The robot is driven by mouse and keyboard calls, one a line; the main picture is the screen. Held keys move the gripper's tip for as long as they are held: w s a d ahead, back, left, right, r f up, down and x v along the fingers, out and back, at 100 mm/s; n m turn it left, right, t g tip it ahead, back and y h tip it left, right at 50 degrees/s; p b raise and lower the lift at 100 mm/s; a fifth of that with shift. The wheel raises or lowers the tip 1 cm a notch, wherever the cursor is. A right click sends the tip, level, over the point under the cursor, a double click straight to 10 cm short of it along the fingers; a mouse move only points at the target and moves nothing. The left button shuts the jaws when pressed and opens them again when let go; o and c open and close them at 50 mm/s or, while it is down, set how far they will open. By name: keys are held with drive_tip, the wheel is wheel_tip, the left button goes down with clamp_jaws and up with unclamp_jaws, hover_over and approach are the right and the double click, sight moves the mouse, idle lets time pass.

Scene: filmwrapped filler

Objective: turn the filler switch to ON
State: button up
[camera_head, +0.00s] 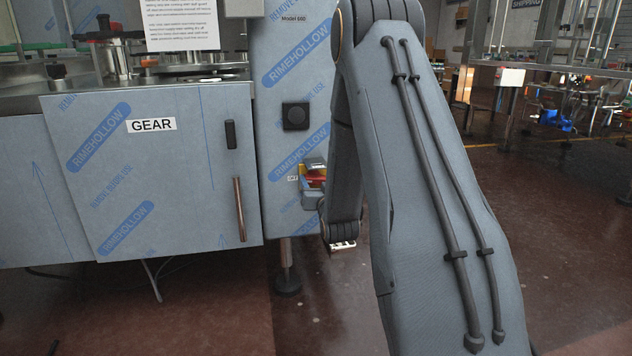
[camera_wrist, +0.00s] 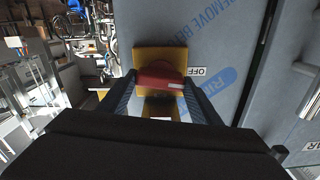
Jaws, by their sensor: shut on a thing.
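The filler switch is a red knob (camera_wrist: 160,74) on a yellow plate (camera_wrist: 150,55) in the wrist view. A pale mark on the knob faces right, toward the OFF label (camera_wrist: 198,71). My gripper (camera_wrist: 160,88) has one dark finger on each side of the knob and is shut on it. In the head view the red knob (camera_head: 315,177) shows only as a small patch on the cabinet's side, between parts of my gripper (camera_head: 313,184). My arm hides much of that area. No ON label can be read.
The film-wrapped filler cabinet (camera_head: 225,110) has a door labelled GEAR, with a copper-coloured handle (camera_head: 239,209). A black square fitting (camera_head: 295,116) is above the switch. A metal leg (camera_head: 286,260) stands below. Open floor (camera_head: 580,220) lies to the right.

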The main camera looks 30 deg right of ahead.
drive_tip(key=m+p, duration=0.1)
drive_tip(key=m, duration=0.2)
drive_tip(key=shift+m+p, duration=0.3)
drive_tip(key=shift+p, duration=0.05)
drive_tip(key=m+p, duration=0.2)
drive_tip(key=m, duration=0.2)
drive_tip(key=shift+m, duration=0.3)
drive_tip(key=m+p, duration=0.1)
drive_tip(key=m, duration=0.2)
drive_tip(key=shift+m, duration=0.3)
drive_tip(key=m+p, duration=0.2)
drive_tip(key=m, duration=0.2)
drive_tip(key=shift+d+f, duration=0.1)
drive_tip(key=shift+m, duration=0.3)
drive_tip(key=o, duration=1)
drive_tip(key=shift+o, duration=0.4)
drive_tip(key=shift+w, duration=0.1)
